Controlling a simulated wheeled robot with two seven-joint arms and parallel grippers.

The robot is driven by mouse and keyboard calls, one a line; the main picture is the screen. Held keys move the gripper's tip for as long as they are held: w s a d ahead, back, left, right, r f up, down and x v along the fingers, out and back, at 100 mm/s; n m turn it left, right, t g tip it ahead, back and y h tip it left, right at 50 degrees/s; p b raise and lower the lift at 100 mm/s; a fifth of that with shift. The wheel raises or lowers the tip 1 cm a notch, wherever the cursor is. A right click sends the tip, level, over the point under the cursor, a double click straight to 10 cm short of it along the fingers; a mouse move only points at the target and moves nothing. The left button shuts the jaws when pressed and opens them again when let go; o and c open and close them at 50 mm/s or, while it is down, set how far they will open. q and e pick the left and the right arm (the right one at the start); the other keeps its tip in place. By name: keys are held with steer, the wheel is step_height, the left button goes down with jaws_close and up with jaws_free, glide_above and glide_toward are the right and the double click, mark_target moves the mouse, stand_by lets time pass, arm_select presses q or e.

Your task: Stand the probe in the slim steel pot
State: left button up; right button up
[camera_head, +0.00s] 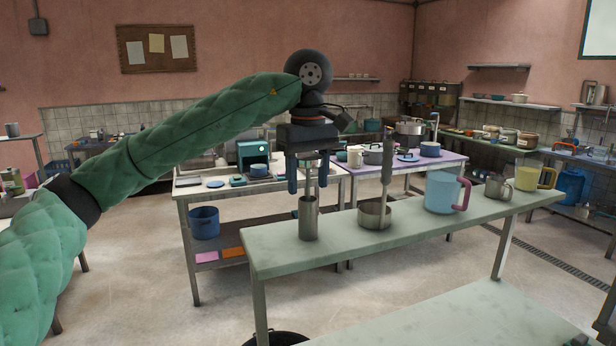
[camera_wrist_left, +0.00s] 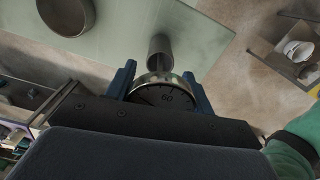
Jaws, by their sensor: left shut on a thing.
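My left gripper (camera_head: 307,188) is shut on the probe (camera_head: 309,158), a round dial with a thin stem, held with the dial up. The dial (camera_wrist_left: 163,90) sits between the blue fingers in the left wrist view. The slim steel pot (camera_head: 309,220) stands upright on the pale green table, just below the fingers. In the left wrist view the stem runs from the dial to the mouth of the slim pot (camera_wrist_left: 160,46); the lower tip is hidden, seemingly inside it. My right gripper is not in view.
On the green table (camera_head: 410,238), a wide steel pot (camera_head: 374,217) with an upright grey handle (camera_head: 387,157) stands right of the slim pot. The table's front strip is clear.

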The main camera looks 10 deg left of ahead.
mark_target(308, 156)
arm_select(q)
steer(key=o, duration=1.1)
steer(key=shift+c, duration=0.2)
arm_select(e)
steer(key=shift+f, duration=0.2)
arm_select(q)
steer(key=shift+r, duration=0.55)
step_height(308, 156, up, 5)
steer(key=shift+f+b, duration=0.1)
steer(key=shift+b, duration=0.5)
steer(key=shift+r, duration=0.95)
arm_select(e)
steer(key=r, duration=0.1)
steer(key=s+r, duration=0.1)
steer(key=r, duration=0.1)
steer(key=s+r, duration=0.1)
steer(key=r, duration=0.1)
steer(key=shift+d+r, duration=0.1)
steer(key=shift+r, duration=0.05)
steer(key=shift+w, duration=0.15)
